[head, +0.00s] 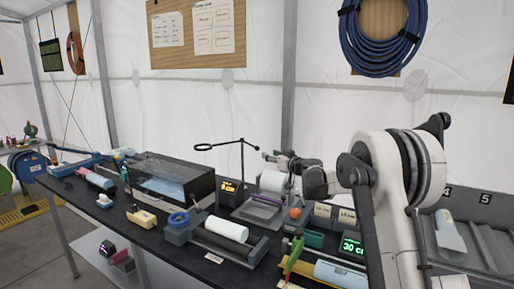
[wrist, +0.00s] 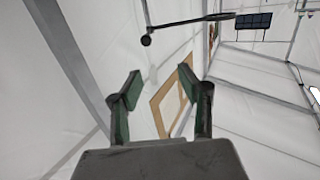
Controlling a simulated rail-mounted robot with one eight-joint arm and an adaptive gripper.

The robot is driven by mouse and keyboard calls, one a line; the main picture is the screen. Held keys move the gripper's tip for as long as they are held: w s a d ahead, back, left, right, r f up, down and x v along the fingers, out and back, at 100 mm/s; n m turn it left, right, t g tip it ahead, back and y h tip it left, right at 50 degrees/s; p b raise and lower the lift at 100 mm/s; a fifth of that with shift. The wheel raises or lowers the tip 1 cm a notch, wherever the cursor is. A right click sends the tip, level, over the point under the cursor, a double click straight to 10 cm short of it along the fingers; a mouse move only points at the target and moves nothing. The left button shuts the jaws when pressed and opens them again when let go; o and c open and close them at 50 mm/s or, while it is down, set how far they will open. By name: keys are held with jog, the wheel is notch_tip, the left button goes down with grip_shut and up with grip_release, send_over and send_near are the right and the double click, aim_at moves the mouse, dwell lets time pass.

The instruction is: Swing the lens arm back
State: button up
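The lens arm (head: 226,145) is a thin dark bar with a ring-shaped lens (head: 203,147) at its left end. It is carried on a slim upright post (head: 243,160) at the back of the bench, and the ring points left. In the wrist view a dark thin bar with a round knob, which looks like the lens arm (wrist: 190,22), lies beyond the fingertips, toward the top. My gripper (wrist: 158,85) is open with nothing between its green-padded fingers. In the head view my gripper (head: 270,157) is just right of the post, apart from the lens ring; its exact gap to the post is unclear.
A glass-fronted dark box (head: 170,182) stands left of the post. A small display unit (head: 230,190), a white roll (head: 226,229) and a green-digit display (head: 352,246) crowd the bench. The space above the bench, around the lens ring, is clear.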

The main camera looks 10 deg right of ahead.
aim_at(258, 148)
jog(key=x, duration=0.5)
jog(key=d+p+x, duration=0.1)
jog(key=x, duration=0.4)
jog(key=w+d+f+p+x, duration=0.1)
jog(key=x, duration=0.4)
jog(key=shift+w+d, duration=0.15)
jog(key=shift+c, duration=0.2)
grip_shut()
